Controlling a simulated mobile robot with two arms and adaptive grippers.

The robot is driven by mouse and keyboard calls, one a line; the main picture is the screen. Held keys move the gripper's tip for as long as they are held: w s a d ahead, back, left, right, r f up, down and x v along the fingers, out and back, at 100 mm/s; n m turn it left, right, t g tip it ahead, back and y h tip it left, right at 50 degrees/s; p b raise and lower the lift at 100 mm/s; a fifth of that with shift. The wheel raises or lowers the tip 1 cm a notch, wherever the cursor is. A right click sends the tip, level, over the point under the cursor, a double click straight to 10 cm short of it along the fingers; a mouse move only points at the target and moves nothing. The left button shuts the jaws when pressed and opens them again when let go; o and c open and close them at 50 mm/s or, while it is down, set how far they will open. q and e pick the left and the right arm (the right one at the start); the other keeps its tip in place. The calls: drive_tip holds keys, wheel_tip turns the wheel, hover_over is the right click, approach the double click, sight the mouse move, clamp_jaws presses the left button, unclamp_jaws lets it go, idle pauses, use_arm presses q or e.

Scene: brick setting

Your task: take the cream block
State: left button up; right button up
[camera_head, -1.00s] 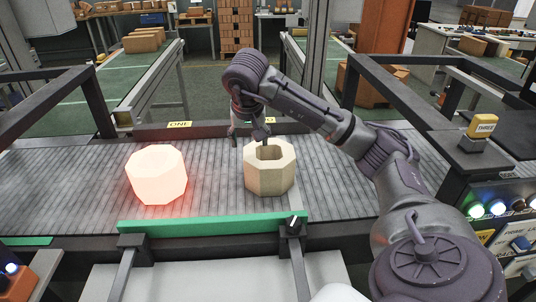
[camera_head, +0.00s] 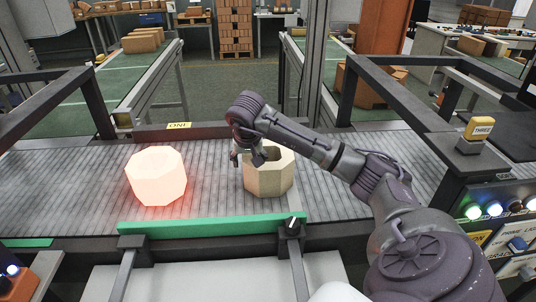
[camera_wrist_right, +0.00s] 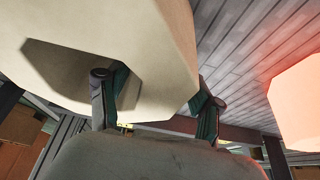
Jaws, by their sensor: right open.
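The cream block (camera_head: 270,179) is an eight-sided ring with a hole in its top, standing upright on the conveyor. It fills the upper left of the right wrist view (camera_wrist_right: 150,60). My right gripper (camera_head: 246,159) is open at the block's left rear wall. In the right wrist view, the gripper (camera_wrist_right: 157,92) has one finger at the hole and the other outside the wall, so the wall lies between them. I cannot tell whether either finger touches it. My left gripper is not in view.
A glowing, red-hot block (camera_head: 156,177) stands to the left on the same conveyor (camera_head: 216,190). A green rail (camera_head: 210,224) runs along the near edge. Dark frame bars and a yellow THREE button (camera_head: 480,128) stand at the right. The belt between the blocks is clear.

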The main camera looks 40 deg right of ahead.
clamp_jaws()
drive_tip(key=shift+w+d+r, duration=0.1)
drive_tip(key=shift+r, duration=0.05)
